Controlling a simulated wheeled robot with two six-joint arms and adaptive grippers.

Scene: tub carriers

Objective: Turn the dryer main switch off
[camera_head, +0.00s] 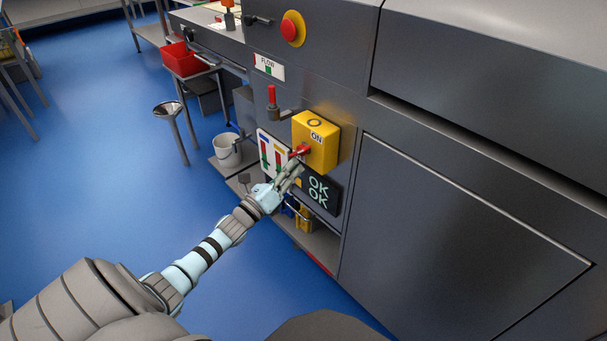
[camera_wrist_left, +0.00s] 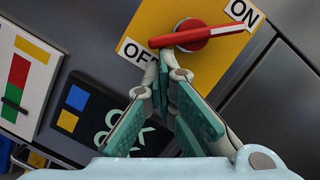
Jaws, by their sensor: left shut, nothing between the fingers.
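The dryer main switch is a yellow box (camera_head: 329,137) on the grey machine front, with a red rotary handle (camera_head: 300,150). My left gripper (camera_head: 297,167) is shut and empty, in front of the switch. In the left wrist view its fingertips (camera_wrist_left: 168,70) are just below the handle; I cannot tell if they touch it. My right gripper is out of view.
A dark display reading OK (camera_head: 318,190) sits below the switch, with a white panel of coloured bars (camera_head: 270,150) to its left. A red-handled lever (camera_head: 272,100) and a red emergency button (camera_head: 293,28) are above. A white bucket (camera_head: 227,150) stands left on a shelf.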

